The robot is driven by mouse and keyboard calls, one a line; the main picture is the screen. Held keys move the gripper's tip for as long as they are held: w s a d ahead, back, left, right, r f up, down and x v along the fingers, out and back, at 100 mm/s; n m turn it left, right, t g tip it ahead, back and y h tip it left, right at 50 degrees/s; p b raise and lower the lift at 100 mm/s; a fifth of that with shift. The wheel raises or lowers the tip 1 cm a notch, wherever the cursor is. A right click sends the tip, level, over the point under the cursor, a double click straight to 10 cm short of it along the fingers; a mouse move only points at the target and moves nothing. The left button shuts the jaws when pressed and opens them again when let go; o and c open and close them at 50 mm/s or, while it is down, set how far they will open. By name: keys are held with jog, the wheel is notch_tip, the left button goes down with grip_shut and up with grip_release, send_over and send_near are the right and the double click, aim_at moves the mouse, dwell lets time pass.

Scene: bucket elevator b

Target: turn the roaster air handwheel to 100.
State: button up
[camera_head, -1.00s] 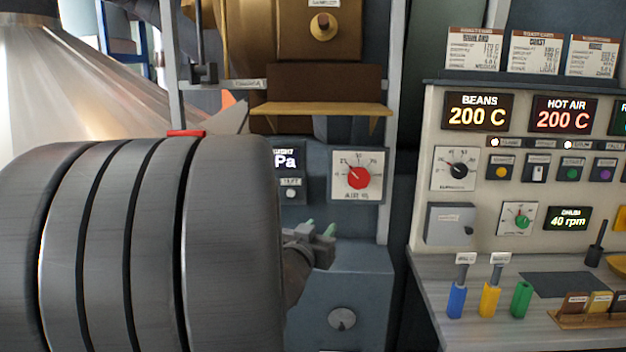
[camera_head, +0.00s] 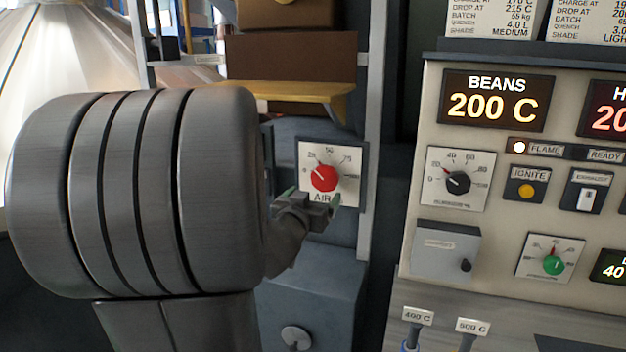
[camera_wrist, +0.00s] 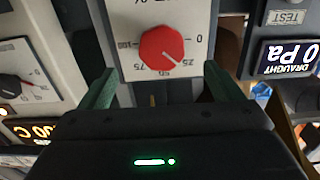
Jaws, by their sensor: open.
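The roaster air handwheel is a red knob (camera_head: 324,178) on a white, square dial marked AIR. It also shows upside down in the wrist view (camera_wrist: 162,47). Its white pointer line points close to 25 on the scale. My gripper (camera_head: 311,198) is open just in front of and below the dial in the head view. In the wrist view its two green fingers (camera_wrist: 159,70) stand wide apart on either side of the dial's lower part in the picture. The knob lies between and beyond the tips, touching neither. My arm hides part of the panel left of the dial.
A yellow shelf (camera_head: 290,92) juts out above the dial, and a grey upright post (camera_head: 371,130) stands right of it. A grey box (camera_head: 310,295) lies below. The draught display (camera_wrist: 288,55) sits beside the dial. The control panel (camera_head: 412,200) is at the right.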

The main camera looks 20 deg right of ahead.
aim_at(324, 182)
jog(key=x, duration=1)
jog(key=shift+w, duration=0.2)
jog(key=c, duration=1)
